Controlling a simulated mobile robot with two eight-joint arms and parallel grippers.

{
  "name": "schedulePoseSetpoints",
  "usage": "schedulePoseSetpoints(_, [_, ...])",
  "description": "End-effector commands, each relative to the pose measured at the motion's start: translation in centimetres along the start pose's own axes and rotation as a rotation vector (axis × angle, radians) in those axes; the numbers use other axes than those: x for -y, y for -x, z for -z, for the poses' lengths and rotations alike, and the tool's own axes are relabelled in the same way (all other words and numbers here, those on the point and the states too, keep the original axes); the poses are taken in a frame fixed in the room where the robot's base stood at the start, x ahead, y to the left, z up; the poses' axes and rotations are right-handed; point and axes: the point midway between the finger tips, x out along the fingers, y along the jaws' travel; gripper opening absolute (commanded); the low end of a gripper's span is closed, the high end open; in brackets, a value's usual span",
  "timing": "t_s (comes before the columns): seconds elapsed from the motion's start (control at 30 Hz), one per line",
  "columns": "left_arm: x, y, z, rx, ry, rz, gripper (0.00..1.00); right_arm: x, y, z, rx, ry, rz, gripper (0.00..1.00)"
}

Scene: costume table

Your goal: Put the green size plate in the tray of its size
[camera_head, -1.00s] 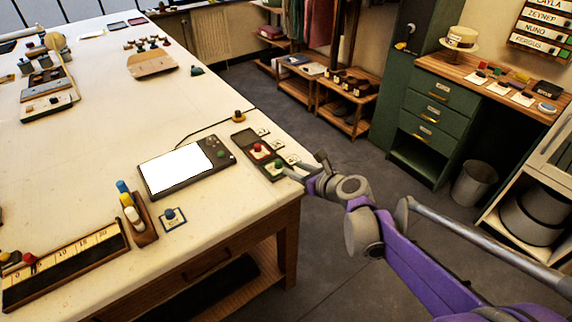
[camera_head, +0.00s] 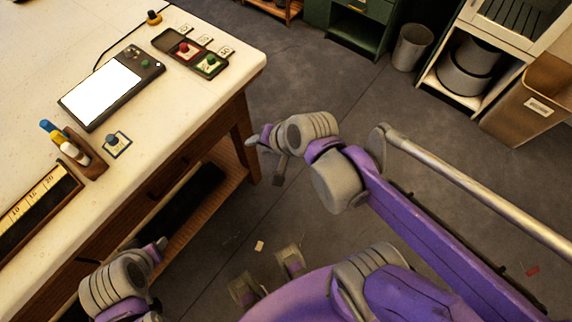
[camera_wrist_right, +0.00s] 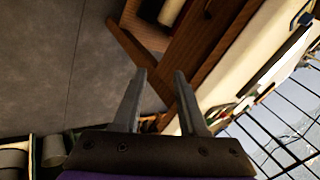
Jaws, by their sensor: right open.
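The green size plate (camera_head: 209,64), with a green knob, lies in the right-hand compartment of the dark three-part tray (camera_head: 160,45) near the table corner. A plate with a red knob (camera_head: 185,50) lies in the middle compartment, and the left compartment looks empty. My right gripper (camera_head: 264,160) is open, empty and off the table, past its edge and apart from the tray. Its two spread fingers also show in the right wrist view (camera_wrist_right: 160,78). My left gripper (camera_head: 158,250) is at the lower left, beside the table's front; its opening cannot be made out.
Small label cards (camera_head: 206,40) lie behind the tray. A white-screened device (camera_head: 103,92), a plate with a blue knob (camera_head: 117,145), a wooden holder (camera_head: 85,160) and a ruled strip (camera_head: 30,205) share the table.

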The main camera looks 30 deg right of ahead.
Motion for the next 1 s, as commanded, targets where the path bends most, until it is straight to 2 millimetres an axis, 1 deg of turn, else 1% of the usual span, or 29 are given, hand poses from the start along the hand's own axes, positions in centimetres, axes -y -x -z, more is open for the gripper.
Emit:
schedulePoseSetpoints(0.03, [0.0,0.0,0.0,0.000,0.000,0.000,0.50,-1.8,0.5,-1.4,0.001,0.196,-0.056,0.42])
schedulePoseSetpoints(0.1, [0.0,0.0,0.0,0.000,0.000,0.000,0.50,-4.0,1.0,-2.4,0.006,0.436,-0.128,0.42])
schedulePoseSetpoints(0.2, [0.0,0.0,0.0,0.000,0.000,0.000,0.50,-6.2,1.6,-3.1,0.020,0.687,-0.206,0.42])
schedulePoseSetpoints(0.3, [0.0,0.0,0.0,0.000,0.000,0.000,0.50,-7.4,2.0,-3.4,0.031,0.823,-0.249,0.42])
schedulePoseSetpoints(0.4, [0.0,0.0,0.0,0.000,0.000,0.000,0.50,-7.8,2.1,-3.4,0.036,0.871,-0.265,0.42])
schedulePoseSetpoints(0.67, [0.0,0.2,0.1,-0.001,0.000,0.000,0.50,-7.6,2.2,-3.3,0.035,0.870,-0.264,0.42])
schedulePoseSetpoints(0.77, [0.0,1.3,1.0,-0.007,0.000,0.000,0.50,-6.7,3.2,-2.8,0.029,0.870,-0.261,0.42])
schedulePoseSetpoints(0.9, [0.0,3.4,2.9,-0.021,0.000,0.000,0.50,-4.8,4.9,-1.8,0.015,0.871,-0.255,0.42])
schedulePoseSetpoints(1.0, [0.0,3.4,3.0,-0.022,0.000,0.000,0.50,-4.7,5.0,-1.7,0.015,0.871,-0.254,0.42])
